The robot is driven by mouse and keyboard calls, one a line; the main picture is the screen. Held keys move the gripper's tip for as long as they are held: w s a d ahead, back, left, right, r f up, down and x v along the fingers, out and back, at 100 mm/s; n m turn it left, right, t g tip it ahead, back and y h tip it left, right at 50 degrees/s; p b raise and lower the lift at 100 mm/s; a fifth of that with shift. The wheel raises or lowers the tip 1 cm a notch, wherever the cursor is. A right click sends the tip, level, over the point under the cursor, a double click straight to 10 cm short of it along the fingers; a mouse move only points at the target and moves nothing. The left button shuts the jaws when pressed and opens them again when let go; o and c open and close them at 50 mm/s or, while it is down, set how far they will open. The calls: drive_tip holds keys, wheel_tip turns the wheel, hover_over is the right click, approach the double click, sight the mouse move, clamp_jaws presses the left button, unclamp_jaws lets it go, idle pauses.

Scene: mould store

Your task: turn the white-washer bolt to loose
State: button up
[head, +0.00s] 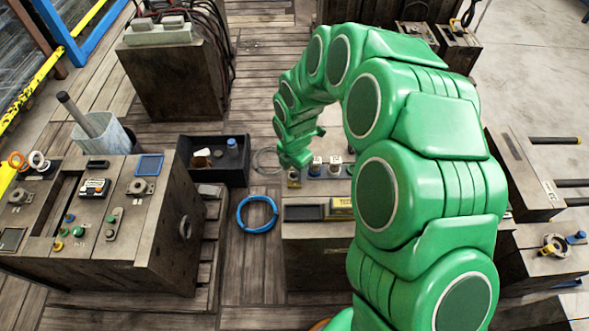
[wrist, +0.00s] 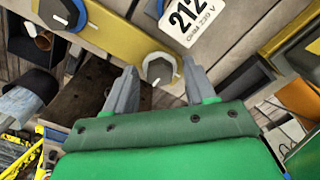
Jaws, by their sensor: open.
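The bolt with the white washer (wrist: 157,66) shows in the wrist view as a round grey head with a pale ring and a small white mark. It sits on a yellow strip. My gripper (wrist: 160,73) is open, with one grey finger on each side of the bolt head. I cannot tell whether the fingers touch it. In the head view my gripper (head: 298,165) is at the bench panel, mostly hidden by my arm. A small white-topped part (head: 335,162) stands there, perhaps the same bolt.
A blue-ringed dark knob (wrist: 62,13) is on the same yellow strip at upper left, and a white label (wrist: 191,17) reading 212 lies beyond the bolt. A black bin (head: 215,170), a blue hose coil (head: 242,222) and a wooden control bench (head: 150,235) lie left of my arm.

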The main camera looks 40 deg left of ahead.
sight(295, 172)
wheel_tip(295, 172, up, 7)
drive_tip(key=shift+f, duration=0.15)
drive_tip(key=shift+r, duration=0.4)
drive_tip(key=shift+d+r, duration=0.1)
idle(0.4)
drive_tip(key=w+d+r+m, duration=0.2)
drive_tip(key=d+r+m, duration=0.35)
drive_tip(key=d, duration=0.45)
drive_tip(key=w+d+r+m, duration=0.2)
drive_tip(key=d+r+m, duration=0.35)
drive_tip(key=d, duration=0.35)
drive_tip(key=w+d+r+m, duration=0.2)
drive_tip(key=d+r+m, duration=0.35)
drive_tip(key=d, duration=0.45)
drive_tip(key=s+d+r+m+g, duration=0.1)
drive_tip(key=s+d+r+m, duration=0.3)
drive_tip(key=d, duration=0.4)
drive_tip(key=s+d+r+m, duration=0.1)
drive_tip(key=s+d+m, duration=0.2)
drive_tip(key=d+m, duration=0.3)
drive_tip(key=s+d+r+m, duration=0.1)
drive_tip(key=s+d+m, duration=0.8)
drive_tip(key=s, duration=0.3)
drive_tip(key=shift+d+r+g, duration=0.15)
drive_tip(key=shift+d+g, duration=0.25)
drive_tip(key=shift+d, duration=0.2)
